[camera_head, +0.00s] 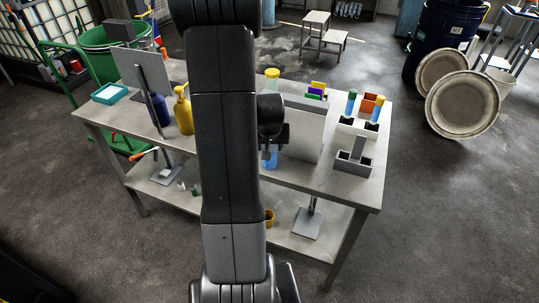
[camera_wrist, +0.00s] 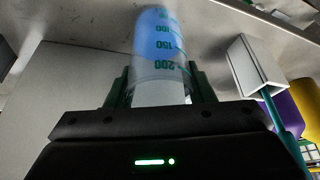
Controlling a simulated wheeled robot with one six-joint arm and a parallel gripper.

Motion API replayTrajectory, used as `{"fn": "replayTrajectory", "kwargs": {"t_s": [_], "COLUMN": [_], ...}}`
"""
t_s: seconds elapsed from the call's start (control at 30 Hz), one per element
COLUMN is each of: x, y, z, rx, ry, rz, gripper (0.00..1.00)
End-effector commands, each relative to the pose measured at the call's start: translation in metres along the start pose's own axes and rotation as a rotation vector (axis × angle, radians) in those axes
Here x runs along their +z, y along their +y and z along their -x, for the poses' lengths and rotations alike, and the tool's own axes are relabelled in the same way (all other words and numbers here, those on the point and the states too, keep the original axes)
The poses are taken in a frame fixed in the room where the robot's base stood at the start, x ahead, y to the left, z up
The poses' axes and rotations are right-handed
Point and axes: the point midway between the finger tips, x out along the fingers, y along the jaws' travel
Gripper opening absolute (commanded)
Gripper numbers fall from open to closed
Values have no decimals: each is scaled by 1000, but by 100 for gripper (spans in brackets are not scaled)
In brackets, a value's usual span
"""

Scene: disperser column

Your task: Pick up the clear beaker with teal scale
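The clear beaker (camera_wrist: 160,62) with teal scale marks fills the upper middle of the wrist view, with blue in its far part. In the head view its blue lower part (camera_head: 270,159) shows just below my gripper (camera_head: 271,139), in front of a grey panel. In the wrist view the dark green fingers of my gripper (camera_wrist: 160,90) lie against both sides of the beaker near its 200 mark, with no clear gap. My arm and the gripper body hide part of the beaker in the head view. I cannot tell whether its base touches the tabletop.
The grey worktable (camera_head: 345,193) bears a yellow pump bottle (camera_head: 182,112) left of my arm and a grey holder (camera_head: 353,161) at right. A grey panel (camera_head: 300,135) stands close behind the beaker. A teal tray (camera_head: 109,94) lies far left.

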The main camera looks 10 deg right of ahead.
Motion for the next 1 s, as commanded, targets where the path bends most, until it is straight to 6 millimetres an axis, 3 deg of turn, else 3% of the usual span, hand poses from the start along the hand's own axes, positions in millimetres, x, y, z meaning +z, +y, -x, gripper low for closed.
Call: {"fn": "replayTrajectory", "kwargs": {"t_s": [0.07,0.37,0.57,0.77,1.0], "x": [0,-1,-6,-20,-45], "y": [0,0,0,0,0], "z": [0,2,13,44,104], "rx": [0,0,0,0,0], "ry": [0,1,4,8,9], "rz": [0,0,0,0,0], "gripper": [24,24,24,24,24]}}
